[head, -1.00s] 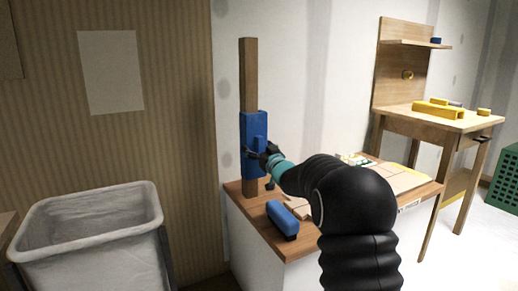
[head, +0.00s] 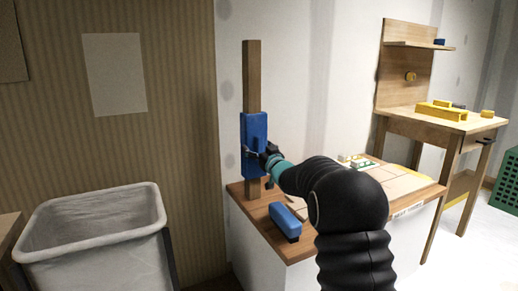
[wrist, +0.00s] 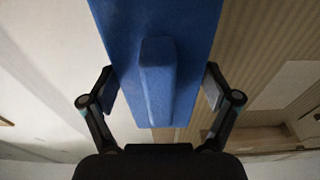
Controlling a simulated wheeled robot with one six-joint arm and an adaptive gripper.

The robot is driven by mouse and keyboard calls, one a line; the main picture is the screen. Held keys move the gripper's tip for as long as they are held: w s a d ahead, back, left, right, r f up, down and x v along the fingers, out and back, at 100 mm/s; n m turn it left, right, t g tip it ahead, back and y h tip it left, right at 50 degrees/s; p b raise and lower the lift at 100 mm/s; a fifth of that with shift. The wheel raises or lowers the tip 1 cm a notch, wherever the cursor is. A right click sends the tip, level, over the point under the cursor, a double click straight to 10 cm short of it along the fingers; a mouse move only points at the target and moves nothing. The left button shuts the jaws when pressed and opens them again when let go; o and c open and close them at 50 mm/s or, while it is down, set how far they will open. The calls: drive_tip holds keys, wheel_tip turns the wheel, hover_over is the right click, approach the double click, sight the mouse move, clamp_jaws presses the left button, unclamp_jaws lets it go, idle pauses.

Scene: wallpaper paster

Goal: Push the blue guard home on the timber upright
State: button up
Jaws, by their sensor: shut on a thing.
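The timber upright (head: 251,75) stands on the wooden top of a low white unit, against the wall. The blue guard (head: 254,125) is a tall blue piece at the upright's middle, covering its front there. Bare timber shows above and below it. Whether a gap lies behind it I cannot tell. My gripper (head: 254,155) is at the guard's lower half, shut on it. In the wrist view the guard (wrist: 108,25) has a raised rib (wrist: 157,80) down its middle, and my gripper (wrist: 160,92) has one finger at each side edge of it.
A blue block with a dark base (head: 285,220) lies on the wooden top (head: 262,245) near the upright's foot. Boards (head: 385,182) lie to the right. A grey bin (head: 95,220) stands at left. A workbench (head: 440,122) with yellow items stands at back right.

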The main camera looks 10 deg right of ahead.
drive_tip(key=o, duration=0.9)
drive_tip(key=shift+r+b+v, duration=0.15)
drive_tip(key=shift+b+v, duration=0.3)
drive_tip(key=shift+v, duration=0.65)
drive_tip(key=shift+r+b+v, duration=0.2)
drive_tip(key=shift+b+v, duration=0.2)
drive_tip(key=shift+v, duration=0.7)
drive_tip(key=shift+r+b+v, duration=0.15)
drive_tip(key=shift+b+v, duration=0.3)
drive_tip(key=shift+v, duration=0.7)
drive_tip(key=shift+s, duration=0.15)
